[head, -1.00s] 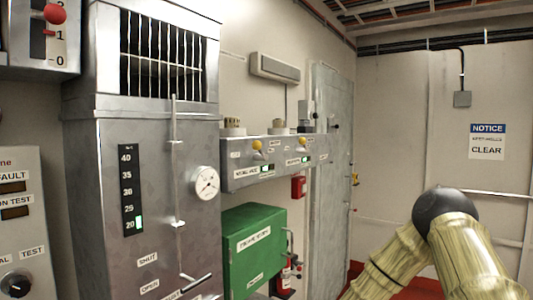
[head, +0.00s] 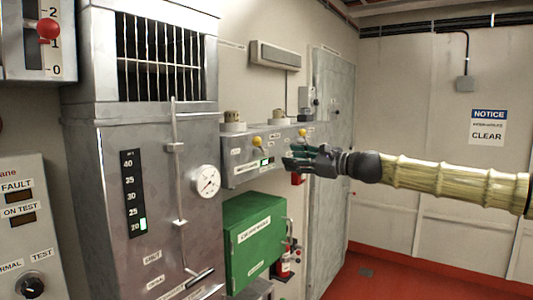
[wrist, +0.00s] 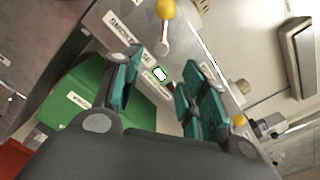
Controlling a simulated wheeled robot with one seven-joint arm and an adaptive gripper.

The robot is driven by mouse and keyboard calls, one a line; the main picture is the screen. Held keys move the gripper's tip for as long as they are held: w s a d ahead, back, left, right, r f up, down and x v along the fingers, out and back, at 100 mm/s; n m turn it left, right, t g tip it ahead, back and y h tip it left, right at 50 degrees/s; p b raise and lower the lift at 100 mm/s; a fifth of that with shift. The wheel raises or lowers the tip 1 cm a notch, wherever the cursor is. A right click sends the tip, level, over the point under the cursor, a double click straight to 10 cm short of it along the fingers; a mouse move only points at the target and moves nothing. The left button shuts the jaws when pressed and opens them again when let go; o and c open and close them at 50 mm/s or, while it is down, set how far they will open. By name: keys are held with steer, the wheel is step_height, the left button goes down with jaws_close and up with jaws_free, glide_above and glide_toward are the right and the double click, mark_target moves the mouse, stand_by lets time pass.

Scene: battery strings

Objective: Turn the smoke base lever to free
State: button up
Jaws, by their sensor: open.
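A grey box on the wall (head: 232,178) carries two levers with yellow ball knobs. The left lever (head: 257,142) stands above a white label that seems to read smoke base; in the wrist view this lever (wrist: 165,10) is at the top, beyond my fingers. The second lever (head: 302,133) is further right and shows in the wrist view (wrist: 239,120) beside my right finger. My gripper (head: 295,157) is open and empty in front of the box, right of the left lever. In the wrist view its teal fingers (wrist: 162,82) frame a lit indicator (wrist: 160,73). No contact is visible.
A green box (head: 255,240) is mounted below the lever box. A grey metal cabinet with a gauge (head: 206,181) and a thin rod stands to the left. Red floor is open at right.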

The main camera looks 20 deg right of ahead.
mark_target(267, 154)
steer(key=shift+p+x, duration=1.35)
steer(key=shift+x, duration=4)
steer(key=shift+r, duration=0.1)
jaws_close()
